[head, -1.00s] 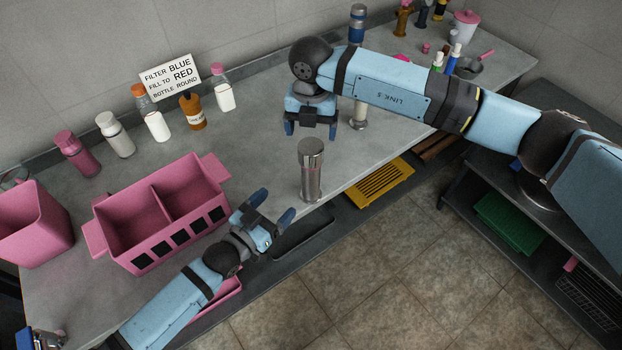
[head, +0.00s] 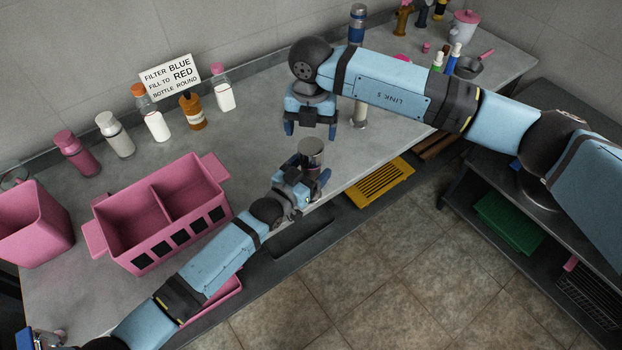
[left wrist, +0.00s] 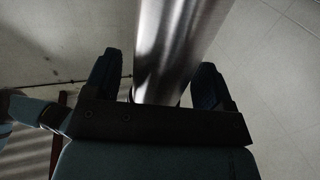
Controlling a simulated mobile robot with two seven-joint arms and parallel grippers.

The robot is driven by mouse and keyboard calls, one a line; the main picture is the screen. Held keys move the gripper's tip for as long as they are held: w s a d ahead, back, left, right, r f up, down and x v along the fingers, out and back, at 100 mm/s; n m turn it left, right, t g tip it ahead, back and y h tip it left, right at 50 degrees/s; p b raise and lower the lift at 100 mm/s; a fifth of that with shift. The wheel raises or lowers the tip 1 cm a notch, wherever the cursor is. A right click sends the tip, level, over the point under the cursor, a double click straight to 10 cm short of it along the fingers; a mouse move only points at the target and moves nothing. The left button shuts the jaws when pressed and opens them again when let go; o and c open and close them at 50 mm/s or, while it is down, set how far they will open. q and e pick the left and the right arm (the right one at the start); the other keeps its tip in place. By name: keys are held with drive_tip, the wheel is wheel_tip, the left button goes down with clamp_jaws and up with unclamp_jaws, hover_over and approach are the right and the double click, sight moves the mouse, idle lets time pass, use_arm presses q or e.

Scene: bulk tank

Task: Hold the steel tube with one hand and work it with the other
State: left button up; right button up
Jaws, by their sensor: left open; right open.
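The steel tube (head: 311,152) stands upright on the counter near its front edge, with only its upper part clear of my gripper in the head view. My left gripper (head: 310,183) is around the tube's lower part, fingers open. In the left wrist view the tube (left wrist: 178,50) stands between the two open fingers of the gripper (left wrist: 158,85), with a gap showing on each side.
A pink two-compartment bin (head: 160,215) and a pink tub (head: 32,222) stand at left. Several bottles and a sign (head: 170,77) line the wall. Another steel cylinder (head: 359,112) stands right of my right gripper. Bare counter lies between the bin and the tube.

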use_arm(q)
clamp_jaws()
use_arm(e)
drive_tip(key=n, duration=1.2)
drive_tip(key=shift+n, duration=0.4)
drive_tip(key=n, duration=0.8)
drive_tip(key=shift+n, duration=0.3)
drive_tip(key=n, duration=1)
drive_tip(key=shift+f, duration=0.1)
